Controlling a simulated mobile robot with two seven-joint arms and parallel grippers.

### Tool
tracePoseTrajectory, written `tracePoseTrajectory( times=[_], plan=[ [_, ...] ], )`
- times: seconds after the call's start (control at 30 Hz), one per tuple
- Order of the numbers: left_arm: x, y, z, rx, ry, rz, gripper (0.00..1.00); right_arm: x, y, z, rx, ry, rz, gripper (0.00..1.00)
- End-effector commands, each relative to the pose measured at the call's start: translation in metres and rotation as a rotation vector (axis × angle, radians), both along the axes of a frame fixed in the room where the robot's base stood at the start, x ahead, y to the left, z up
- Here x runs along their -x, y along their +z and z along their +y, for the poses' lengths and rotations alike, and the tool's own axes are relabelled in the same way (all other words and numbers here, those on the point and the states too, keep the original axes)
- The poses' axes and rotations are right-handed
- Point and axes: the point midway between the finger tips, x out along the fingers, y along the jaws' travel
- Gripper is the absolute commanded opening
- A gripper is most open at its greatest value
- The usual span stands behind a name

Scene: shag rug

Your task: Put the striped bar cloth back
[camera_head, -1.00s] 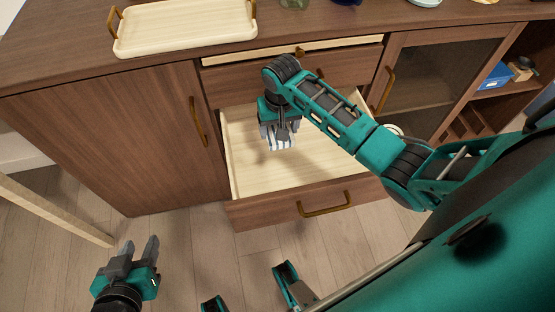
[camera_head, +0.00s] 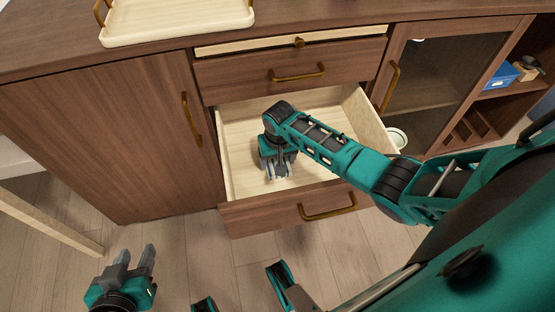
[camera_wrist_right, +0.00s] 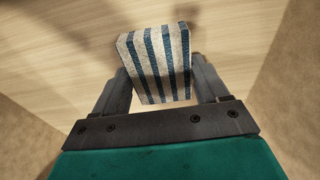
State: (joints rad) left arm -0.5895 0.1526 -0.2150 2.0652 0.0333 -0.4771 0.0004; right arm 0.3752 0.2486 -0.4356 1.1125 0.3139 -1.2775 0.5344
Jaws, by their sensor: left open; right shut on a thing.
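The striped bar cloth (camera_wrist_right: 156,66) is a folded white block with blue stripes in the right wrist view. My right gripper (camera_wrist_right: 160,88) is shut on it, one finger at each side. In the head view my right gripper (camera_head: 280,174) points down inside the open lower drawer (camera_head: 240,130), near its front left; the arm and gripper mostly hide the cloth there. The pale drawer floor shows behind the cloth. I cannot tell whether the cloth touches it. My left gripper (camera_head: 136,256) is open and empty above the floor at the lower left.
Above the open drawer is a shut drawer (camera_head: 300,75). A pale tray (camera_head: 175,22) with brass handles stands on the cabinet top. A shut door (camera_head: 110,130) is at left, a glass door (camera_head: 440,75) at right. The visible drawer floor is otherwise bare.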

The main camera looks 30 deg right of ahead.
Motion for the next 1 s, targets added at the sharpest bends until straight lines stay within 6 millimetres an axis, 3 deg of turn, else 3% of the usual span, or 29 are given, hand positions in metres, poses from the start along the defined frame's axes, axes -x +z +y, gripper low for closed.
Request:
tracePoseTrajectory(
  times=[0.27, 0.3, 0.53, 0.83, 1.0],
  plan=[
    [0.002, -0.002, 0.000, 0.000, 0.000, 0.003, 0.43, 0.000, -0.003, 0.000, 0.000, 0.000, 0.001, 0.49],
    [0.002, -0.001, 0.000, 0.000, 0.000, 0.003, 0.43, 0.000, -0.002, 0.000, 0.000, 0.000, 0.001, 0.77],
    [0.002, 0.000, 0.000, 0.001, 0.001, 0.001, 0.43, 0.000, -0.002, 0.000, 0.000, 0.000, 0.001, 0.99],
    [0.001, 0.002, 0.000, 0.001, 0.001, 0.001, 0.43, 0.000, 0.003, 0.000, 0.000, 0.000, -0.001, 0.99],
    [0.001, 0.018, 0.000, 0.001, 0.001, 0.001, 0.43, 0.003, 0.030, 0.001, -0.001, 0.000, -0.001, 0.99]
  ],
)
